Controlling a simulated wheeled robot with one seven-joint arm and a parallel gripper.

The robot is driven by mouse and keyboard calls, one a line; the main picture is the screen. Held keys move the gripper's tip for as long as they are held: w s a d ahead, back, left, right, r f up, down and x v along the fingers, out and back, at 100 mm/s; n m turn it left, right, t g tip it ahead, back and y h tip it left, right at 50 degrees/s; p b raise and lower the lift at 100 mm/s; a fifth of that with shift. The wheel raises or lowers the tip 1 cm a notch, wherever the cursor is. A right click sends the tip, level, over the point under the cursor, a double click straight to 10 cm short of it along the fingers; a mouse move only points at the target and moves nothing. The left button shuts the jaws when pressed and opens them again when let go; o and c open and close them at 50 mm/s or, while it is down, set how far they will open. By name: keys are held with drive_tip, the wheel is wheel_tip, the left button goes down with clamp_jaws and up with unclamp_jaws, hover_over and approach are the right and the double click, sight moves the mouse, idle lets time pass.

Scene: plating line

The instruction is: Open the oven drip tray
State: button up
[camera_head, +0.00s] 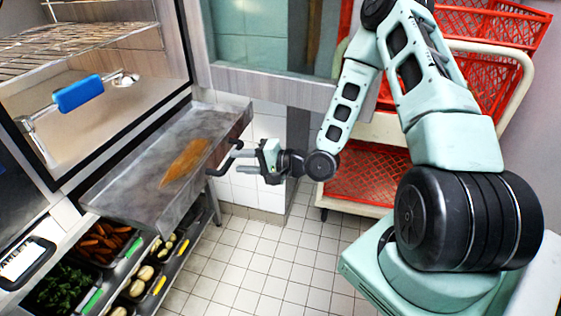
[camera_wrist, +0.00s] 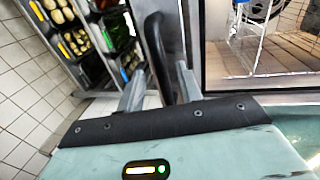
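The oven drip tray (camera_head: 136,187) is a grey metal tray that stands pulled out below the oven chamber. An orange-brown stain (camera_head: 186,160) lies on its floor. Its dark bar handle (camera_head: 217,167) runs along the front edge and also shows in the wrist view (camera_wrist: 157,48). My gripper (camera_head: 238,161) is at the handle, in front of the tray. In the wrist view the two grey fingers (camera_wrist: 161,86) stand on either side of the handle, with a small gap seen at the left finger. The fingers look apart rather than clamped; firm contact cannot be seen.
The oven door's blue handle (camera_head: 78,93) and a wire rack (camera_head: 70,45) are above the tray. Below it are bins of carrots (camera_head: 103,243), greens (camera_head: 65,288) and other food. Red crates (camera_head: 365,172) on a trolley stand behind my arm. The tiled floor (camera_head: 250,262) is clear.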

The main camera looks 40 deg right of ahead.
drive_tip(key=p+v, duration=0.2)
drive_tip(key=v, duration=1.1)
drive_tip(key=shift+s+p, duration=0.15)
drive_tip(key=shift+p, duration=0.15)
drive_tip(key=w+a+r+n+g+h+p, duration=0.1)
drive_tip(key=a+r+n+g+h+p, duration=0.1)
drive_tip(key=a+r+n+g+h, duration=0.3)
drive_tip(key=a+r+n+g+h+p, duration=0.1)
drive_tip(key=a+n+g+p, duration=0.15)
drive_tip(key=a+n, duration=0.4)
drive_tip(key=s+a+r+n+g+h, duration=0.1)
drive_tip(key=s+a+r+n+g, duration=0.1)
drive_tip(key=s+a+r, duration=0.3)
drive_tip(key=s+a+r+n+g+h+p, duration=0.1)
drive_tip(key=s+a+r+n+g, duration=0.2)
drive_tip(key=s, duration=1)
wheel_tip(320, 180, up, 5)
drive_tip(key=a+n, duration=0.2)
drive_tip(key=a, duration=0.1)
drive_tip(key=shift+s+h, duration=0.15)
drive_tip(key=shift+h, duration=0.15)
